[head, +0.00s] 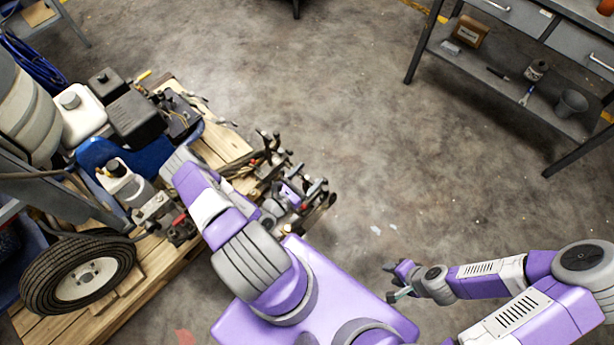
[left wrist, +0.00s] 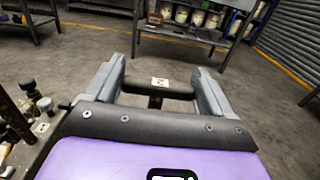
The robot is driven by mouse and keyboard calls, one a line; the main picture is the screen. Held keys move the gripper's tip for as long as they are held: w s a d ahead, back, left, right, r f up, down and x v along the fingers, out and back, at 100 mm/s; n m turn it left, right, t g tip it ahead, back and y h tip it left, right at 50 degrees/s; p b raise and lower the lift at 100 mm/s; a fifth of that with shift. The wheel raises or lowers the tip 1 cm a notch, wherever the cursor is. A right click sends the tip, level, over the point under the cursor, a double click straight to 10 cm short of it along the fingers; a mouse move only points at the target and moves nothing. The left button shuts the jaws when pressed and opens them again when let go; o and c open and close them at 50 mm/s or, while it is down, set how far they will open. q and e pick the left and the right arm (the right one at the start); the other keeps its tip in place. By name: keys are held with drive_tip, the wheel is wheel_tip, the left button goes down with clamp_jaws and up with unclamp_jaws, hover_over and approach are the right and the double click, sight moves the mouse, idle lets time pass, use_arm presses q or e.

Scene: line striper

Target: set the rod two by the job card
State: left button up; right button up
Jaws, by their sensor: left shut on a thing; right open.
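The line striper (head: 140,120) stands at the left in the head view, with several small dark clamps and knobs (head: 272,150) at its near right end. My left gripper (head: 306,196) is among these parts; its fingers are small and partly hidden there. In the left wrist view my left gripper (left wrist: 158,84) is shut on a dark crossbar (left wrist: 178,88) with a small pale label and a dark stem below it. I cannot tell which rod this is. My right gripper (head: 394,282) is open and empty above the floor. I see no readable job card.
A wooden pallet (head: 150,262) lies under the striper, whose black tire (head: 78,275) is at lower left. A grey workbench (head: 540,85) with a box and bucket on its shelf stands at upper right. The concrete floor between is clear.

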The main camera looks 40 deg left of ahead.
use_arm(q)
drive_tip(key=shift+w+r+p, duration=0.1)
drive_tip(key=shift+r+p, duration=3.4)
drive_tip(key=shift+f, duration=0.1)
drive_tip(key=o, duration=1.3)
drive_tip(key=shift+o, duration=0.2)
drive_tip(key=shift+f, duration=0.1)
